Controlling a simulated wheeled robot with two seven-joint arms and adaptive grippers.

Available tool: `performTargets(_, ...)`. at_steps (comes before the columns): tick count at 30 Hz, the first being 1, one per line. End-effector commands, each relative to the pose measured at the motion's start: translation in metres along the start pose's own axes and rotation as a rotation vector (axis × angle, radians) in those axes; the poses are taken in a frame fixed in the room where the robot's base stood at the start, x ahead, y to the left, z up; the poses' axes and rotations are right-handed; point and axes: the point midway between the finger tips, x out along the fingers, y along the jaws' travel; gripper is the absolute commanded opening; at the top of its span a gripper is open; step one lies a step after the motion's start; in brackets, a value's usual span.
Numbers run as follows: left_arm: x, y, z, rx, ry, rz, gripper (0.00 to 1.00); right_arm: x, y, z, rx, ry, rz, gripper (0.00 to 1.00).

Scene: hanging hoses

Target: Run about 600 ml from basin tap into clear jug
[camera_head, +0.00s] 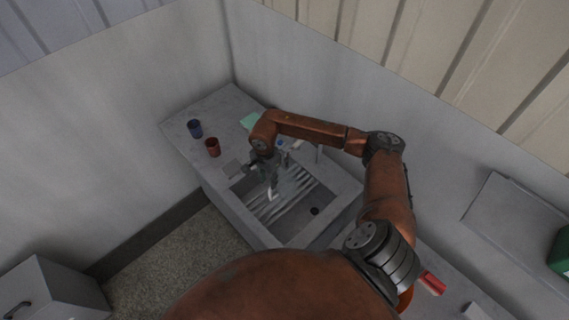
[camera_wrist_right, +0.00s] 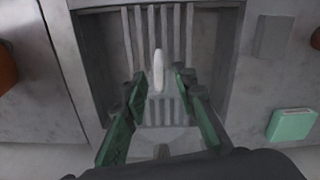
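The basin (camera_head: 330,218) is sunk in a grey counter and has a slatted rack (camera_head: 296,196) in it. A pale upright piece (camera_head: 271,194), perhaps the clear jug's handle, stands over the slats; it also shows in the right wrist view (camera_wrist_right: 158,70). The jug's clear body is hard to make out. My right gripper (camera_head: 268,178) is above the basin, pointing down. In the wrist view its green-sided fingers (camera_wrist_right: 160,84) are apart on either side of the pale piece, with gaps. A grey post (camera_head: 319,154), possibly the tap, stands behind the basin, partly hidden by my arm. My left gripper is not seen.
A blue cup (camera_head: 195,128) and a red cup (camera_head: 213,147) stand on the counter left of the basin. A mint-green item (camera_head: 250,121) lies near the back wall; it also shows in the wrist view (camera_wrist_right: 291,124). A red item (camera_head: 432,283) lies at right.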

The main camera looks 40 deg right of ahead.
Motion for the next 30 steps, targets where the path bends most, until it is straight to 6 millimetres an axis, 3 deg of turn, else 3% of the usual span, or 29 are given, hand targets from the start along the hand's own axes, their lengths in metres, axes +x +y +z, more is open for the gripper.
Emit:
performTargets(6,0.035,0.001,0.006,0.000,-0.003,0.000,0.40,-0.058,-0.032,0.009,-0.273,0.017,-0.075,0.09)
performTargets(10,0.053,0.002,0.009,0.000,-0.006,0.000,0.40,-0.098,-0.039,0.019,-0.468,0.032,-0.109,0.00)
performTargets(13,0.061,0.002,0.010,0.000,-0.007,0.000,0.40,-0.119,-0.040,0.026,-0.568,0.040,-0.122,0.00)
performTargets(17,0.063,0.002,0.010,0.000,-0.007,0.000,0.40,-0.131,-0.038,0.029,-0.625,0.044,-0.127,0.00)
performTargets(23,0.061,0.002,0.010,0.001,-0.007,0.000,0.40,-0.133,-0.038,0.030,-0.627,0.043,-0.128,0.00)
performTargets(30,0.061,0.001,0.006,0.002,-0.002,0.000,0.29,-0.133,-0.040,0.031,-0.628,0.042,-0.129,0.00)
